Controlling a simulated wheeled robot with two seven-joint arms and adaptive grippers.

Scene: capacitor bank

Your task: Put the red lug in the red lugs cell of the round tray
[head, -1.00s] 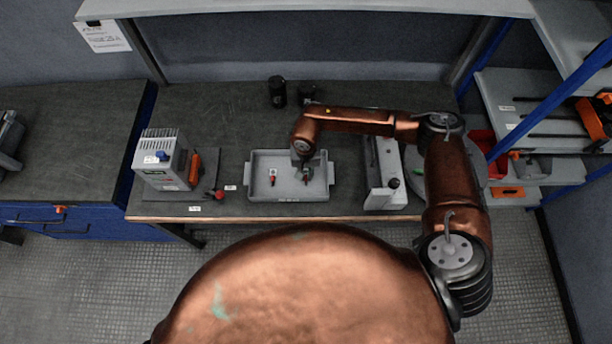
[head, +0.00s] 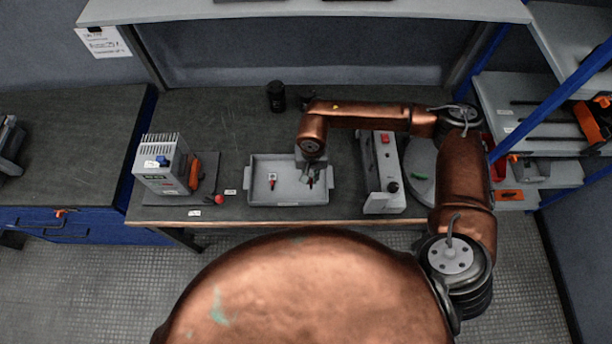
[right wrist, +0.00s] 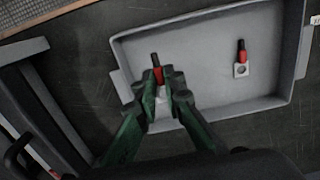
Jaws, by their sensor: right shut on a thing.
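My right gripper (head: 312,177) is over the right half of the grey bin (head: 290,199). In the right wrist view its green fingers (right wrist: 160,88) are shut on a red lug (right wrist: 158,75) with a dark tip and a pale tab. Whether this lug is clear of the bin floor I cannot tell. A second red lug (head: 272,181) lies in the left half of the bin; it also shows in the right wrist view (right wrist: 241,56). The round tray (head: 421,195) is at the right, partly hidden by my arm; its cell labels cannot be read. My left gripper is out of view.
A pale box-shaped instrument (head: 383,172) stands between the bin and the round tray. A grey power unit (head: 163,165) stands left of the bin, near a red-tipped tool (head: 219,199). A black cup (head: 276,96) stands behind. The bench's back left is clear.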

